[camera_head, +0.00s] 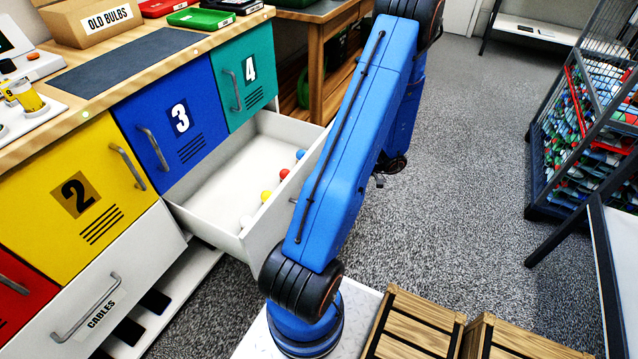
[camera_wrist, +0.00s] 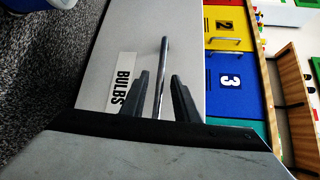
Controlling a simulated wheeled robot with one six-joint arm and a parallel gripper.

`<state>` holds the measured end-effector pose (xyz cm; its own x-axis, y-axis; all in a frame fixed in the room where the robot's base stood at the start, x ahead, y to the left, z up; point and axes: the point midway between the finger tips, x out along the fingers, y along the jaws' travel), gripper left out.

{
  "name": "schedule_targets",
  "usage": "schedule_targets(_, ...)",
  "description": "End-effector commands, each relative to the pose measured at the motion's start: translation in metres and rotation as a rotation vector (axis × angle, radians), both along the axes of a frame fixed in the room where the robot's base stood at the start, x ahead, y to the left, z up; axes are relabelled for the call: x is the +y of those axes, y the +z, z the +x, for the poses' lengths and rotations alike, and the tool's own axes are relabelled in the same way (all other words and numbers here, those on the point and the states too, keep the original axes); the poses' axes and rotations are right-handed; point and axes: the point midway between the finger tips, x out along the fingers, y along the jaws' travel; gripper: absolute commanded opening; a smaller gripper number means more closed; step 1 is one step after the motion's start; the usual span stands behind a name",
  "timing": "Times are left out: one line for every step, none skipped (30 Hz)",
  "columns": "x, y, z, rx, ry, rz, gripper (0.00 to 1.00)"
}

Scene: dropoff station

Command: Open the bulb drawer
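The bulb drawer (camera_head: 218,181) is a white drawer below cabinet doors 3 and 4. In the head view it is pulled well out, with several red, yellow, blue and white balls or bulbs along its inner front. Its front panel (camera_wrist: 127,42) carries a BULBS label (camera_wrist: 122,82) in the wrist view. My gripper (camera_wrist: 160,75) has its two dark fingers on either side of the drawer's metal handle (camera_wrist: 164,48), with visible gaps between fingers and handle. In the head view my blue arm hides the gripper and handle.
The white CABLES drawer (camera_head: 130,278) is shut, to the left. Yellow door 2 (camera_head: 50,222), blue door 3 (camera_head: 200,112) and teal door 4 (camera_head: 232,62) are shut. Wooden crates (camera_head: 418,322) stand at the bottom. Grey floor (camera_head: 455,150) is clear to the right, before a wire cage (camera_head: 575,125).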

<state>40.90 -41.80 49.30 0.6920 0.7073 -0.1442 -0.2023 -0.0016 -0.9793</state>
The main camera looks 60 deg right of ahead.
Motion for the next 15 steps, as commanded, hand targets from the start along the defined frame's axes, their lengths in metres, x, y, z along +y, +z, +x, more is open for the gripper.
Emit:
schedule_targets(-0.003,0.000,-0.003,-0.001,-0.001,-0.001,0.28)
schedule_targets(-0.005,0.001,-0.004,-0.001,-0.001,-0.001,0.28)
schedule_targets(-0.008,0.001,-0.008,0.000,-0.001,-0.002,0.28)
schedule_targets(-0.011,0.002,-0.010,0.001,-0.002,-0.001,0.28)
schedule_targets(-0.014,0.002,-0.014,0.001,-0.003,-0.001,0.28)
schedule_targets(-0.020,0.003,-0.019,0.000,-0.004,-0.002,0.28)
schedule_targets(-0.024,0.004,-0.023,0.000,-0.003,-0.002,0.28)
schedule_targets(-0.028,0.005,-0.027,0.000,-0.003,-0.002,0.28)
schedule_targets(-0.034,0.006,-0.032,0.000,-0.002,-0.003,0.28)
schedule_targets(-0.038,0.007,-0.036,0.000,-0.004,-0.002,0.28)
schedule_targets(-0.042,0.008,-0.041,0.001,-0.004,-0.002,0.28)
schedule_targets(-0.048,0.009,-0.046,0.001,-0.003,-0.003,0.28)
schedule_targets(-0.052,0.009,-0.050,0.001,-0.003,-0.003,0.28)
schedule_targets(-0.056,0.011,-0.055,0.000,-0.003,-0.002,0.28)
schedule_targets(-0.062,0.012,-0.060,0.001,-0.003,-0.003,0.28)
